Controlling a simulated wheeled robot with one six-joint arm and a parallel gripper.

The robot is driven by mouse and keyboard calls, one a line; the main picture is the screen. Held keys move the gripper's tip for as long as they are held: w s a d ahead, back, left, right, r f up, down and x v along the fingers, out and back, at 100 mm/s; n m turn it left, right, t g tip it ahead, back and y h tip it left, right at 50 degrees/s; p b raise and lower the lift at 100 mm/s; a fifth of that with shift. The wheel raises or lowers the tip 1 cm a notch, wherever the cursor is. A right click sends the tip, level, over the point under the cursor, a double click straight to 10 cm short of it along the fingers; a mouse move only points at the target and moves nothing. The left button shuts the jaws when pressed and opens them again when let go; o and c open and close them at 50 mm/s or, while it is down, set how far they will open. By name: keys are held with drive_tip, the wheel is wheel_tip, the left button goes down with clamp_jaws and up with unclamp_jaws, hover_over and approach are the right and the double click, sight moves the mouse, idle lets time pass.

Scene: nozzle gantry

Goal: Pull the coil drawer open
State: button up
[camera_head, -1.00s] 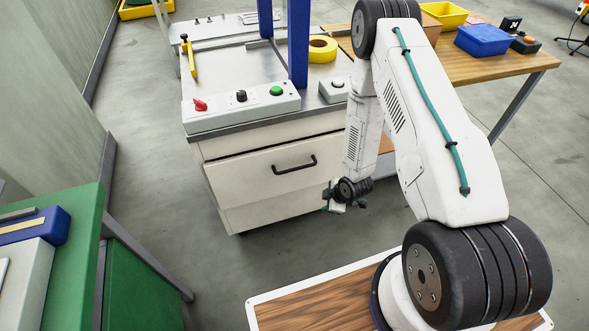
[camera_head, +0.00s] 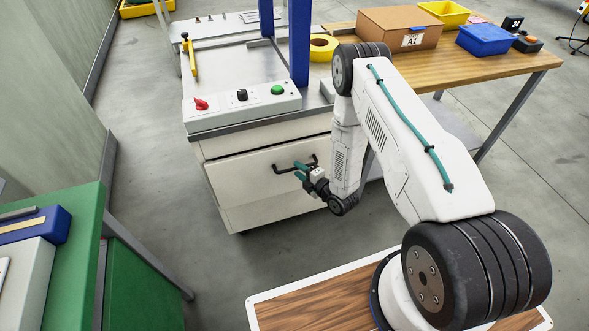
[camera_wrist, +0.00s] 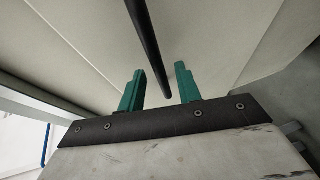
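The coil drawer (camera_head: 245,187) is the cream front in the cabinet below the control panel, and it looks closed. Its black bar handle (camera_head: 283,170) is partly covered by my gripper in the head view. My gripper (camera_head: 301,171) is at the right part of the handle, with its green fingers pointing at the drawer front. In the wrist view the fingers (camera_wrist: 158,88) stand apart, and the black handle bar (camera_wrist: 148,45) runs lengthwise to a point between them. I cannot tell whether either finger touches the bar.
The control panel (camera_head: 243,109) with a red knob, a black knob and a green button sits above the drawer. A blue post (camera_head: 299,45) and yellow tape roll (camera_head: 323,47) stand on the cabinet. A green bench (camera_head: 85,245) is at left. The floor before the drawer is clear.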

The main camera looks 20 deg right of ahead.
drive_tip(key=shift+x, duration=1.2)
